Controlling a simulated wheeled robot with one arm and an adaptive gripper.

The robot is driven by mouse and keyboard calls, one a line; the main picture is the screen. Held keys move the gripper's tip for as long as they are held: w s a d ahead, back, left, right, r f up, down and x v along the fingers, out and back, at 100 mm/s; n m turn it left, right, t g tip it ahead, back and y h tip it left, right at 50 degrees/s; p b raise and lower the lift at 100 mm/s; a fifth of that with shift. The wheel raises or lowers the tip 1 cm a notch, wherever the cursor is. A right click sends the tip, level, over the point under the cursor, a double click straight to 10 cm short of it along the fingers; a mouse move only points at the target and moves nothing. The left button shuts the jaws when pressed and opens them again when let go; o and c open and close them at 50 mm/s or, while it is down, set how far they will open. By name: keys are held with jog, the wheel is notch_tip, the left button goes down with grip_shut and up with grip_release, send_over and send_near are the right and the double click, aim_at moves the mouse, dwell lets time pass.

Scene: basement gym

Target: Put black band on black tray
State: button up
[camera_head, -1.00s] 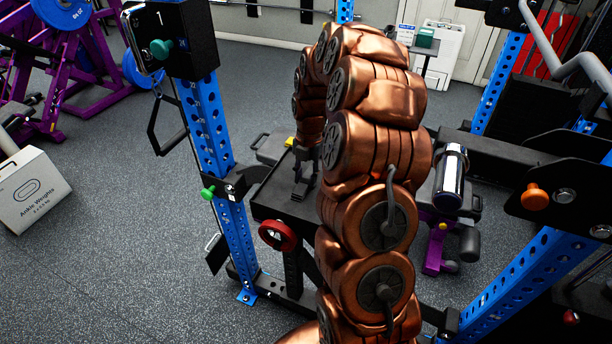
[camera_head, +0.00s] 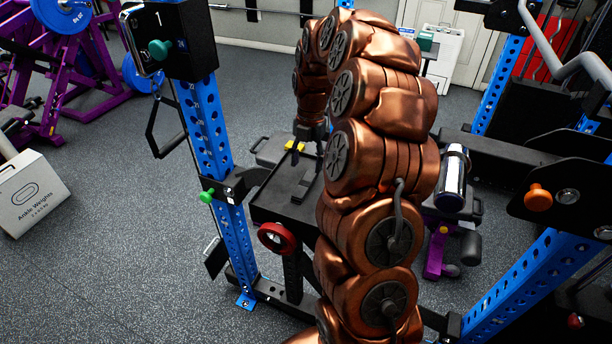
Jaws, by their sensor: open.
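The black tray (camera_head: 273,205) is a flat dark surface at the centre, between the blue uprights and partly hidden by my arm. A small dark object, which looks like the black band (camera_head: 298,190), lies on the tray. Its outline is hard to tell against the black surface. My gripper (camera_head: 310,150) is over the far part of the tray, beyond the band and apart from it. It is open, and its fingertips are small and dark in this view.
A small yellow item (camera_head: 290,145) is at the tray's far edge, close to my gripper. A blue upright (camera_head: 212,140) with a green knob (camera_head: 207,196) stands left of the tray. A red-rimmed round knob (camera_head: 277,237) sits below its front edge. Open floor lies at left.

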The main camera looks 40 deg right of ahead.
aim_at(308, 178)
notch_tip(308, 178, up, 6)
jog(key=b, duration=0.1)
jog(key=shift+w+d, duration=0.25)
jog(key=shift+d, duration=0.1)
jog(key=shift+r, duration=0.1)
jog(key=s+a+r+m, duration=0.3)
jog(key=s+a+m, duration=0.7)
jog(key=a, duration=0.6)
jog(key=s+a+f+m, duration=0.2)
jog(key=s+a+m, duration=0.1)
jog(key=s+m, duration=0.4)
jog(key=s+a+f+m+g+h, duration=0.1)
jog(key=s+m, duration=0.6)
jog(key=s, duration=0.7)
jog(key=shift+s+a+f+h, duration=0.25)
jog(key=shift+a+f, duration=0.55)
jog(key=shift+a, duration=0.4)
